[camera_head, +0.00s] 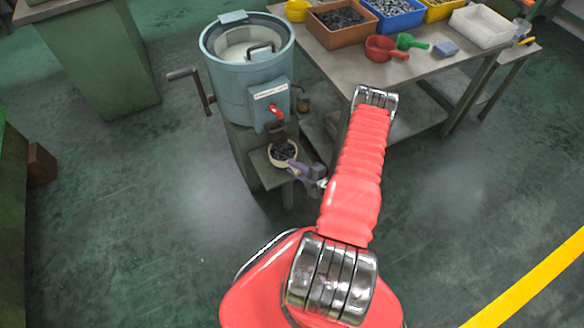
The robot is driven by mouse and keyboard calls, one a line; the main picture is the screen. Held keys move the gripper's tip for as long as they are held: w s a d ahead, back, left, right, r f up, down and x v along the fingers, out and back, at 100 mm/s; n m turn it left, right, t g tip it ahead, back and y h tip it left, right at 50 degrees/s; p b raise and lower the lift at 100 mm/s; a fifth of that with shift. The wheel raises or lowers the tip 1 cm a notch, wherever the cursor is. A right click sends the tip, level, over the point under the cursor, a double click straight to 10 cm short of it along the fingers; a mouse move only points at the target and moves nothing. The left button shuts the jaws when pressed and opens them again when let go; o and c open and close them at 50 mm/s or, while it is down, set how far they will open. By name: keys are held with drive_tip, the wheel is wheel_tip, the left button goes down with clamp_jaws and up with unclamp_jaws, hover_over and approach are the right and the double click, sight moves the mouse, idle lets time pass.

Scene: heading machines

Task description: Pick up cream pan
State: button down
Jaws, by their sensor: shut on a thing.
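The cream pan (271,162) is a small round pan with dark pieces inside. It sits at the small ledge below the spout of the blue drum machine (246,75). My gripper (297,169) is at the pan's right side and is shut on it. My red arm reaches up from the bottom of the view and partly hides the area right of the gripper. I cannot tell whether the pan rests on the ledge or is held just above it.
A crank handle (186,75) sticks out left of the drum. A metal table (420,72) at the right holds an orange-brown bin (338,36), a blue bin, a white tray (484,27), a red scoop (380,48) and a green scoop. Open floor lies left and right.

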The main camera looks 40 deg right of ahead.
drive_tip(key=s, duration=1.6)
drive_tip(key=shift+s+d, duration=0.2)
drive_tip(key=shift+d, duration=0.25)
drive_tip(key=shift+w+r, duration=0.1)
drive_tip(key=shift+r, duration=0.05)
